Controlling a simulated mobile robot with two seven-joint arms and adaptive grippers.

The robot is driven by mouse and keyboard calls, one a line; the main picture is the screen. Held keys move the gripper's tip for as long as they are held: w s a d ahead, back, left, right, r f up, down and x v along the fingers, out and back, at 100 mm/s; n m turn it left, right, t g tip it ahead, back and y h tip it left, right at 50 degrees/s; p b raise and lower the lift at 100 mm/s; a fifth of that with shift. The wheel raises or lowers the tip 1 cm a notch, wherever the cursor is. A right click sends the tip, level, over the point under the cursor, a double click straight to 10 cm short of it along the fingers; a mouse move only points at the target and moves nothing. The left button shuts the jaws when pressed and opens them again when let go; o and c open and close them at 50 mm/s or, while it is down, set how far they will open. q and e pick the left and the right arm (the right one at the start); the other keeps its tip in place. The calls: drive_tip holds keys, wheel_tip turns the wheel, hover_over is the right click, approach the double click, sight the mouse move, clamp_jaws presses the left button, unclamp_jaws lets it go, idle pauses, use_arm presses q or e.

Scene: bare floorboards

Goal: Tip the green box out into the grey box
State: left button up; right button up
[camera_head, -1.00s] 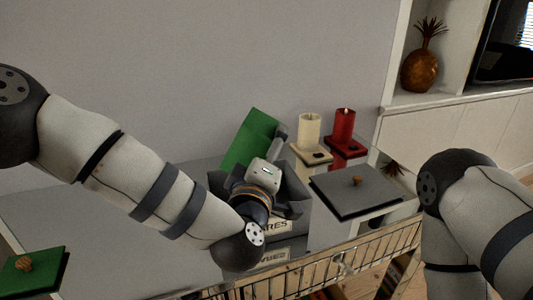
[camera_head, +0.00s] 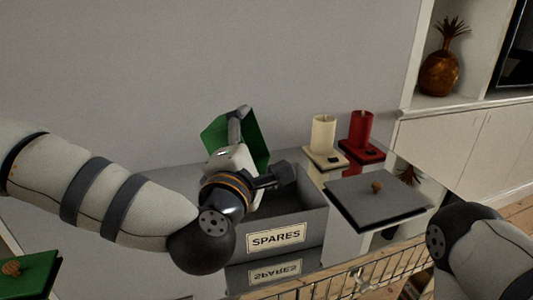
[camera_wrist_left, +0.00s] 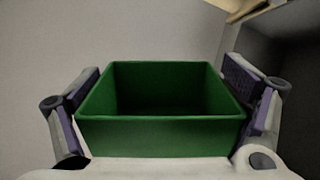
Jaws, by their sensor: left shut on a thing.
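The green box (camera_head: 257,148) is gripped by my left gripper (camera_head: 258,150). It is held tilted above the back left of the grey box. In the left wrist view the green box (camera_wrist_left: 160,136) sits between the two fingers (camera_wrist_left: 163,108), its opening visible and its inside dark; I see no contents in it. The grey box (camera_head: 312,228), labelled SPARES, stands open on a glossy surface. My gripper and wrist cover its left part; the visible inside is dark, and I cannot tell what lies there. My right gripper is out of view.
A grey lid with a knob (camera_head: 365,203) lies right of the grey box. A cream candle (camera_head: 323,133) and a red candle (camera_head: 361,130) stand behind it. A green lid (camera_head: 32,275) lies at the lower left. A wire basket (camera_head: 375,270) is in front.

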use_arm(q)
drive_tip(key=n, duration=0.2)
drive_tip(key=a+n+b, duration=0.2)
drive_tip(key=n, duration=0.1)
drive_tip(key=shift+w+a+n, duration=0.25)
drive_tip(key=shift+w+n, duration=0.05)
drive_tip(key=shift+w, duration=0.1)
drive_tip(key=n, duration=0.1)
drive_tip(key=r+n, duration=0.1)
drive_tip(key=n, duration=0.1)
drive_tip(key=shift+a+r, duration=0.2)
drive_tip(key=n, duration=0.1)
drive_tip(key=r+n, duration=0.1)
drive_tip(key=n, duration=0.3)
drive_tip(key=shift+a+r, duration=0.3)
drive_tip(key=shift+a, duration=0.1)
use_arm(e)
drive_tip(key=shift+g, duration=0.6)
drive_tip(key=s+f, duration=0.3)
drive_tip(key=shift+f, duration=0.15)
